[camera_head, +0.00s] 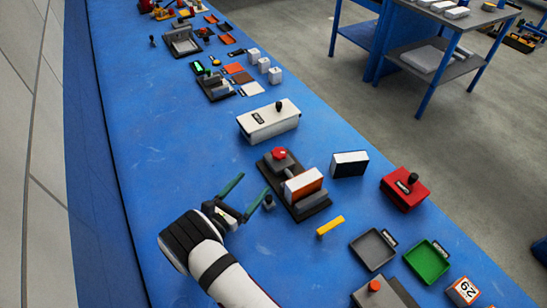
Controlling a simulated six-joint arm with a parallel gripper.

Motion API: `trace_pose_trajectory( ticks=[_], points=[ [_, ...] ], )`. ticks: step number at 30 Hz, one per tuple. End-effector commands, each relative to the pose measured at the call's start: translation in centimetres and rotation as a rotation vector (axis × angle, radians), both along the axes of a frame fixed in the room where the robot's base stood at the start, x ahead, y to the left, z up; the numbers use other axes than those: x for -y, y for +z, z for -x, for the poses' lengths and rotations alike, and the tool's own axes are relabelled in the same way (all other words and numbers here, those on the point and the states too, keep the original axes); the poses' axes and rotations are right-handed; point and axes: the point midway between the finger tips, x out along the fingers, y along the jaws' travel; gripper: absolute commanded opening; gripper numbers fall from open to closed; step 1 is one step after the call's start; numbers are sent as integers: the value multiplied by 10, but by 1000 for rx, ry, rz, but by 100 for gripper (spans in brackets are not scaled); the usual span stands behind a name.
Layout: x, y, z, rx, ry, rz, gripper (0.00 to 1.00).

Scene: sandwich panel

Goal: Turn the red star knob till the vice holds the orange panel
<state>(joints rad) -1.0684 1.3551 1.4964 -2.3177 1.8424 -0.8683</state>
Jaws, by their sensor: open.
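The vice (312,206) stands on a dark base plate near the middle of the blue bench. The red star knob (279,153) sits at its far left end. The orange panel (306,188) shows at the vice's jaw, against a white block; whether it is clamped I cannot tell. My gripper (251,196) is to the left of the vice, its two green fingers spread wide and pointing up and right. It is empty and apart from the knob and the panel. A small dark post (269,201) stands between the gripper and the vice.
A white box (268,122) with a black knob stands behind the vice. A white-faced block (350,164) and a red box (405,190) are to its right. A yellow bar (330,226), grey tray (373,250) and green tray (427,262) lie in front.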

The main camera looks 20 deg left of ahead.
Motion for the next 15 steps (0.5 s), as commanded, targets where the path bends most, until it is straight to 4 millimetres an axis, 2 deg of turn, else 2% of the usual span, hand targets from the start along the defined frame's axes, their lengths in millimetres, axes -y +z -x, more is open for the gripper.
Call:
trace_pose_trajectory(
  ticks=[6, 15],
  points=[
    [17, 0, -45, 1, -5, -1, 92],
    [35, 0, -98, 1, -5, 0, 92]
  ],
)
